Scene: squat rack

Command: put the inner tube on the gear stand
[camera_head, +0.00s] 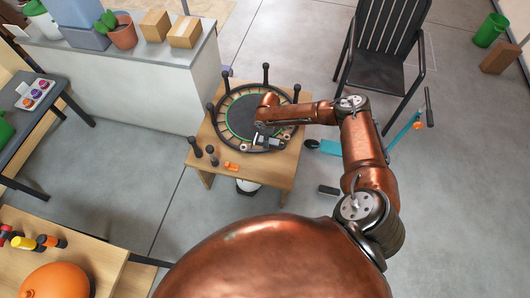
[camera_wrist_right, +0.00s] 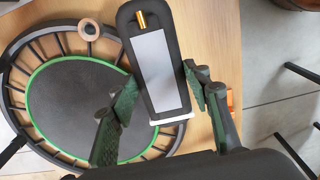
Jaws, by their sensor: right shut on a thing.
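My right gripper (camera_wrist_right: 165,108) is shut on a folded black inner tube (camera_wrist_right: 129,28) with a brass valve and a grey band. The tube lies lengthwise between the fingers. In the head view the right gripper (camera_head: 268,137) is above the near side of a small wooden stand (camera_head: 276,173), which I take for the gear stand. The arm and gripper hide most of the tube there. In the right wrist view the tube overlaps the rim of a round trampoline and bare wood (camera_wrist_right: 205,35); I cannot tell whether it touches them. My left gripper is not in view.
The small trampoline (camera_head: 240,118), with a green ring and upright dark legs, fills most of the stand top. A wooden ring (camera_wrist_right: 89,29) lies by its rim. Dark upright pieces (camera_head: 196,151) and an orange item (camera_head: 231,166) occupy the near left. A black chair (camera_head: 378,70) stands behind right.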

